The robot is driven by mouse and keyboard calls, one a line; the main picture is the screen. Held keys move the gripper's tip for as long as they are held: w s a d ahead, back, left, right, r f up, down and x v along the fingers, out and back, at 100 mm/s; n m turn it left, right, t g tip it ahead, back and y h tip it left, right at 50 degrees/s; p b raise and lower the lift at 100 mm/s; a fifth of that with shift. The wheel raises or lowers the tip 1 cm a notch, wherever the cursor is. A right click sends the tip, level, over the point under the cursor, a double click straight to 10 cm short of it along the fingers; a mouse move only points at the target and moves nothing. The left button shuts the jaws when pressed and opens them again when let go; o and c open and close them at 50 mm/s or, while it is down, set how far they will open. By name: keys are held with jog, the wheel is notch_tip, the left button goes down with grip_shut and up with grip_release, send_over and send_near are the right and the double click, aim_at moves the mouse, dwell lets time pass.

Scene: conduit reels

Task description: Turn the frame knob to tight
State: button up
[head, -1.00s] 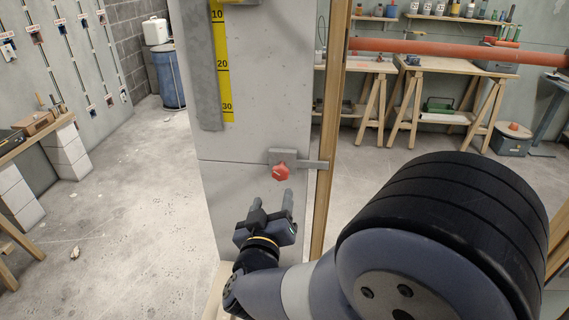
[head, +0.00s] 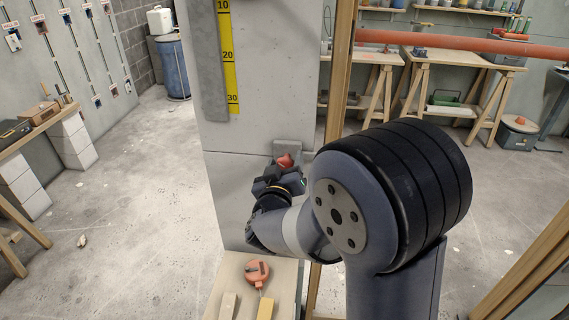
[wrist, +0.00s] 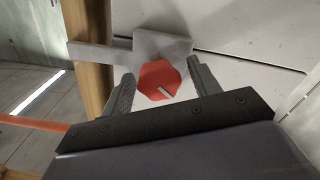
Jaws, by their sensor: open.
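The red frame knob (head: 284,161) sits on a grey metal bracket (head: 287,147) at the edge of the pale panel, beside the wooden post. In the wrist view the knob (wrist: 159,81) is a faceted red disc with a pale pointer mark slanting to the lower right. My gripper (wrist: 160,80) is open, with one finger on each side of the knob. A small gap shows between the knob and each finger, wider at the right one. In the head view my gripper (head: 281,168) is right at the knob and partly covers it. No tight or loose marking is readable.
The pale panel (head: 235,180) with a yellow scale (head: 227,60) stands behind the knob. A wooden post (head: 337,90) rises at right. Below, a wooden surface (head: 225,280) holds a red tape measure (head: 257,272) and small blocks. Workbenches stand far behind.

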jog(key=c, duration=1)
jog(key=shift+o, duration=0.2)
